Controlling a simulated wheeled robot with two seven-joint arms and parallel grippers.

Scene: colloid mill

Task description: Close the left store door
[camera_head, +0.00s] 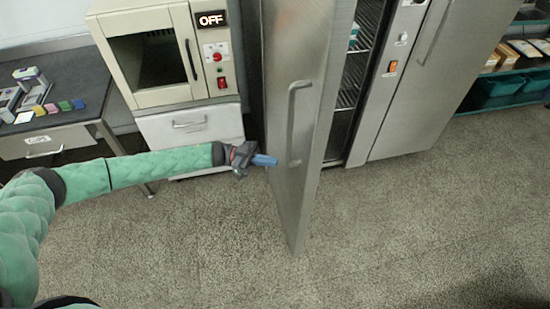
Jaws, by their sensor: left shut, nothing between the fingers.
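The left store door (312,100) is a tall stainless steel panel with a vertical bar handle (292,122). It stands swung open toward me, and wire shelves (355,75) show in the gap to its right. My left gripper (270,161) has blue fingers that are shut and empty. It is at the left side of the door, near the panel below the handle; I cannot tell whether it touches. My right gripper is not in view.
The closed right store door (425,85) stands to the right. A beige oven with an OFF display (211,19) sits on a drawer cabinet (190,128) at the left. A dark table (75,75) holds small items at far left. Teal bins (500,85) are at right. The floor in front is clear.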

